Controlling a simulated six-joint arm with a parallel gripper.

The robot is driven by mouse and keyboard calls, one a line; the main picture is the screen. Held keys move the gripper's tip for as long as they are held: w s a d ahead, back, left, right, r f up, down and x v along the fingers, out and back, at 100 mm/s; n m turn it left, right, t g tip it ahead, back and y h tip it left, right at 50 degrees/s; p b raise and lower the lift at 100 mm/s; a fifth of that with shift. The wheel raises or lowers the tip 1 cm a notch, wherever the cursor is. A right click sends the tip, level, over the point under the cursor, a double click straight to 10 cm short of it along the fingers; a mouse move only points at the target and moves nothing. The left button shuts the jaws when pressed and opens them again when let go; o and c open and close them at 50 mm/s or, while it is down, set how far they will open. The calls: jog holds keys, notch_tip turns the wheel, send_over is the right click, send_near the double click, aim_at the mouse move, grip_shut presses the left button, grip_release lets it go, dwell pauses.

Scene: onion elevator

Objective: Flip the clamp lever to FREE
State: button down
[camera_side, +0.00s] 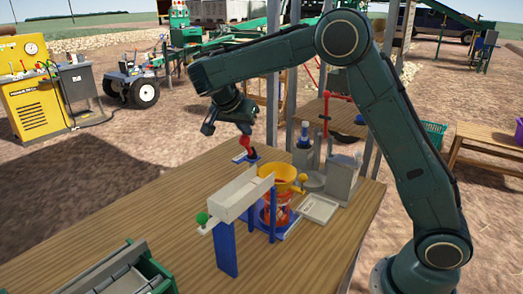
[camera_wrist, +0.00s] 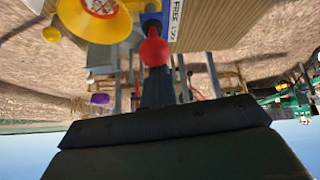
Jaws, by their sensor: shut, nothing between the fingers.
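The clamp lever's red ball knob (camera_side: 244,141) stands above a small blue base on the wooden table. In the wrist view the red knob (camera_wrist: 154,51) is in front of my fingertips (camera_wrist: 156,76), beside a blue-edged white plate (camera_wrist: 176,14) marked "FREE"; other lettering on it is too unclear to read. My gripper (camera_side: 243,127) is shut and empty, pointing down just above the knob. I cannot tell whether it touches the knob. The lever's shaft is mostly hidden, so its exact setting is unclear.
A yellow funnel (camera_side: 277,172) over an orange container, a grey chute (camera_side: 243,196) on blue supports and a green knob (camera_side: 202,218) stand close by. A grey block (camera_side: 341,178) is to the right, a green-edged bin (camera_side: 125,272) at front left. The table's left part is clear.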

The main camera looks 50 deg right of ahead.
jog(key=shift+a+f, duration=0.15)
jog(key=shift+a, duration=0.4)
jog(key=v, duration=0.7)
jog(key=shift+d+r, duration=0.35)
jog(key=shift+d+r, duration=0.1)
jog(key=s+d+r+n+t+y, duration=0.2)
jog(key=s+r+n, duration=0.15)
jog(key=s, duration=0.25)
jog(key=s+d+r+n+t+y, duration=0.1)
jog(key=s+r+n, duration=0.1)
jog(key=s+n, duration=0.35)
jog(key=s+a+f+n+t+y, duration=0.1)
jog(key=s+a+f+n+y, duration=0.1)
jog(key=s, duration=0.7)
jog(key=s+a+f+n+y, duration=0.2)
jog(key=s+a+f+n, duration=0.2)
jog(key=s, duration=0.6)
notch_tip(320, 180, down, 2)
jog(key=shift+s+a+n+t, duration=0.15)
jog(key=shift+a+n+t, duration=0.25)
jog(key=shift+a, duration=0.15)
